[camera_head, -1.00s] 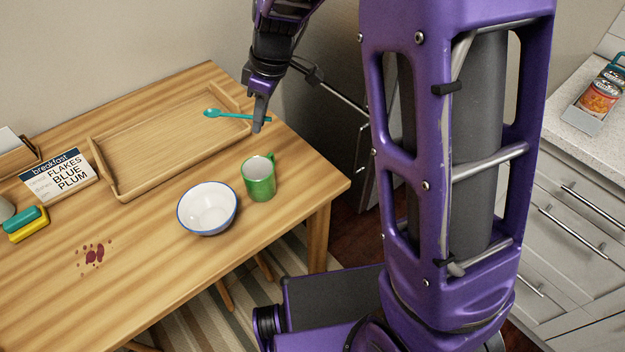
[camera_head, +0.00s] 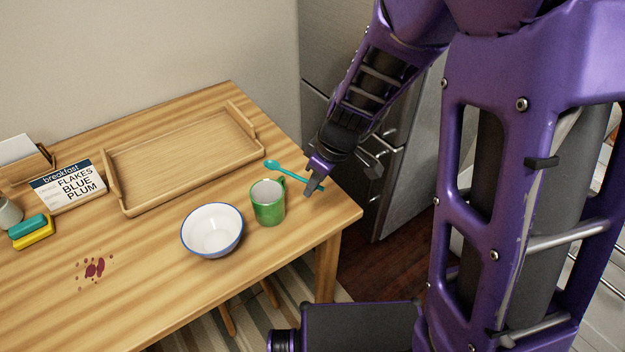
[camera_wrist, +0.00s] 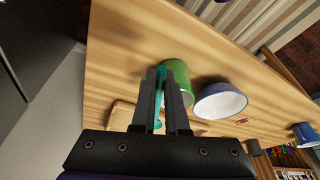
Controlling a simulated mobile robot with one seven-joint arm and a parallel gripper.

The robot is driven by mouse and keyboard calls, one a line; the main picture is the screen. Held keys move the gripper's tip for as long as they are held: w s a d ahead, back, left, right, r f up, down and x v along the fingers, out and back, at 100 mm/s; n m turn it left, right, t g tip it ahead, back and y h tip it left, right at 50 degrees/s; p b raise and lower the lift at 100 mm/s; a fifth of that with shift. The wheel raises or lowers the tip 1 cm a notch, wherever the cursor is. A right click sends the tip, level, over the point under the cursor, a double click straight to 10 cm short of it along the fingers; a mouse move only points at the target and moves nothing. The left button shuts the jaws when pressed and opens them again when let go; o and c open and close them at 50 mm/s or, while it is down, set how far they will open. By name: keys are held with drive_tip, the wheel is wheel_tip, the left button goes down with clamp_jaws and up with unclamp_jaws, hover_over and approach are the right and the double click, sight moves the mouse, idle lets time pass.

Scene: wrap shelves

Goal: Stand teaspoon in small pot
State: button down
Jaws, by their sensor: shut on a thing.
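A teal teaspoon (camera_head: 290,174) is held in my gripper (camera_head: 314,184), tilted, with its bowl end pointing left and toward the back in the head view. It also shows between the jaws in the wrist view (camera_wrist: 160,84). My gripper is near the table's right end, just right of a green mug (camera_head: 268,206). The mug stands upright and also shows in the wrist view (camera_wrist: 180,78). The spoon is outside the mug. A small grey-green pot (camera_head: 9,213) is partly cut off at the left edge of the head view.
A white bowl with a blue rim (camera_head: 212,232) stands left of the mug. An empty wooden tray (camera_head: 185,158) lies behind. A breakfast sign (camera_head: 70,186), sponges (camera_head: 32,231) and a dark red stain (camera_head: 95,268) are at left. The front middle is mostly clear.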

drive_tip(key=shift+f, duration=0.9)
drive_tip(key=shift+f+b, duration=0.35)
drive_tip(key=shift+b, duration=0.25)
drive_tip(key=shift+f+b, duration=0.25)
drive_tip(key=shift+b, duration=0.1)
drive_tip(key=c, duration=0.9)
unclamp_jaws()
drive_tip(key=shift+c, duration=0.2)
drive_tip(key=shift+r, duration=0.15)
